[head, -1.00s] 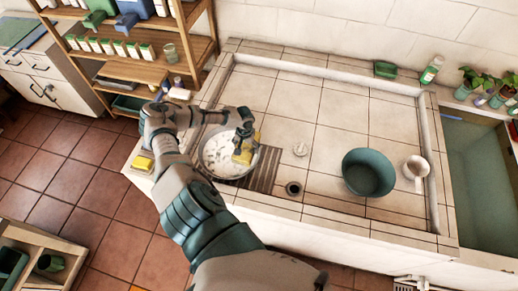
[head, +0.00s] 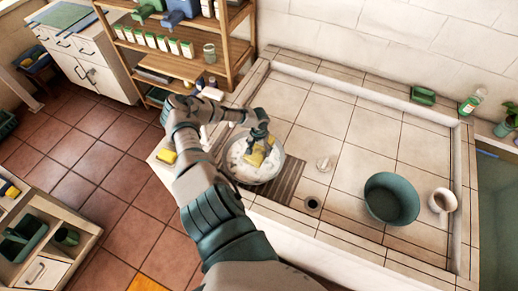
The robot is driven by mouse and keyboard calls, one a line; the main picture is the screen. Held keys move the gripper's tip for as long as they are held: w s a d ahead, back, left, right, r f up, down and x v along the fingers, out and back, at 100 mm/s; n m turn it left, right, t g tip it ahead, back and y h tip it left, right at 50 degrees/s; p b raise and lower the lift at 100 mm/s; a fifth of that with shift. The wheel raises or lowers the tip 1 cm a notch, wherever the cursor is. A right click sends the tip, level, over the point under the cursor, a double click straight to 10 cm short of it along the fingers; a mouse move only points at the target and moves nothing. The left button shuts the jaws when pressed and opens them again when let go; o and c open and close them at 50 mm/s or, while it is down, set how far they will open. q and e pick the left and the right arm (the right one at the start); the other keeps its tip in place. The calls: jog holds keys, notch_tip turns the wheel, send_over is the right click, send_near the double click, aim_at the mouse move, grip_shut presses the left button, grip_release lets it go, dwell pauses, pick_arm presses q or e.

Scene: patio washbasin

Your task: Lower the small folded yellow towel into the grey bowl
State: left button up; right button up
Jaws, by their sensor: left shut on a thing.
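The small folded yellow towel (head: 257,155) is in my left gripper (head: 258,142), which is shut on it. The towel hangs over the grey bowl (head: 238,179), roughly above its middle. The bowl is round, with whitish, foamy-looking contents, and stands in the left part of the tiled basin. Whether the towel touches the contents I cannot tell. My left arm hides part of the bowl's left side. My right gripper is not in view.
A ribbed mat (head: 284,184) lies beside the bowl. A dark teal tub (head: 391,198) and a white mug (head: 442,201) stand to the right. Another yellow piece (head: 166,156) lies on the left ledge. A wooden shelf (head: 182,62) stands behind my arm.

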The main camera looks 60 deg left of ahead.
pick_arm(q)
jog(key=shift+f+b, duration=2.4)
jog(key=shift+f, duration=3)
jog(key=shift+f, duration=0.1)
jog(key=o, duration=1.1)
